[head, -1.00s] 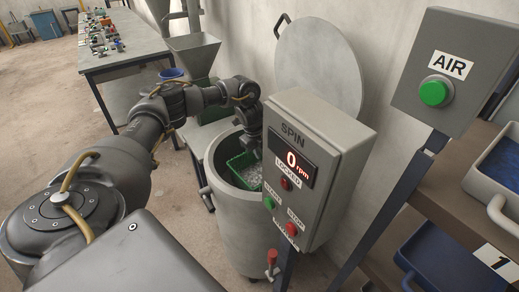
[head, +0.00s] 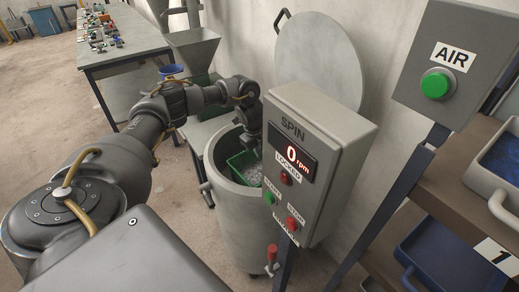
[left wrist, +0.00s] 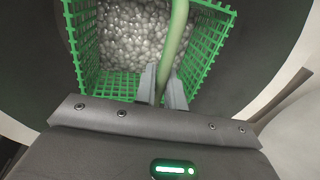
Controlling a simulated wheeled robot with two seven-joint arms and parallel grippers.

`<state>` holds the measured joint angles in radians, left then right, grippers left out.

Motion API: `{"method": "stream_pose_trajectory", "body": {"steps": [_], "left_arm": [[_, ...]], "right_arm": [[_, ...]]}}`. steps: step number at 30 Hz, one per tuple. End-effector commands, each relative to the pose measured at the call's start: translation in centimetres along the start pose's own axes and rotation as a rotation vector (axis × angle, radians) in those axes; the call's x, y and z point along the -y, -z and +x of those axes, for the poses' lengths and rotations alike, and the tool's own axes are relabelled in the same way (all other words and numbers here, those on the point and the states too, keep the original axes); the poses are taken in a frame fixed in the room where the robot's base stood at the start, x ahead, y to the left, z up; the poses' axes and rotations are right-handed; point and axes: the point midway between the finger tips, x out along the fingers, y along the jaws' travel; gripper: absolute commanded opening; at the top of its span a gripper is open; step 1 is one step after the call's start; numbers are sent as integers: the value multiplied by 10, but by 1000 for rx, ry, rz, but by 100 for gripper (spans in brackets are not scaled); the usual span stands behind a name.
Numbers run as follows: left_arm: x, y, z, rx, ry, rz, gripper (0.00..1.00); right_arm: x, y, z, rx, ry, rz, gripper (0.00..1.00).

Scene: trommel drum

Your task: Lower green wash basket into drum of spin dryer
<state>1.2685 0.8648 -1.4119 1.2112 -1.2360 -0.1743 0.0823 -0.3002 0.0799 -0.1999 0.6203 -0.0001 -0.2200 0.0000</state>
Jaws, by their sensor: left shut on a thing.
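The green wash basket (head: 236,162) is inside the mouth of the grey spin dryer drum (head: 222,184), partly hidden by the control box. In the left wrist view, the basket (left wrist: 206,52) has mesh walls and holds many small shiny silvery pieces (left wrist: 135,35). My left gripper (left wrist: 163,88) is shut on the basket's pale green handle (left wrist: 178,40), and dark drum interior surrounds the basket. In the head view my left gripper (head: 252,142) reaches down into the drum opening. My right gripper is out of view.
The spin control box (head: 318,160), reading 0 rpm, stands close in front of the drum. The round lid (head: 322,60) is raised behind it. An air button box (head: 455,65) and shelves with blue trays (head: 450,262) are at right. A hopper (head: 193,50) stands behind.

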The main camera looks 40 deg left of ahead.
Motion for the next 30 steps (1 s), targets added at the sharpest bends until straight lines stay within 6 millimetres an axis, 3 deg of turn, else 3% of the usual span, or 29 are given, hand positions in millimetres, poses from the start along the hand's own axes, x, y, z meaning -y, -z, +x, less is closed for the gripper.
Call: {"method": "stream_pose_trajectory", "body": {"steps": [6, 7, 12, 30], "left_arm": [[1, 0, -1, 0, 3, 0, 0], [1, 0, -1, 0, 3, 0, 15], [0, 0, 0, 0, 1, 0, 37], [0, 0, -1, 0, 0, 0, 37]], "right_arm": [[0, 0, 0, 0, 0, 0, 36], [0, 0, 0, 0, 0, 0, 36], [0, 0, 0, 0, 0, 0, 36], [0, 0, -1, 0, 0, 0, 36]]}}
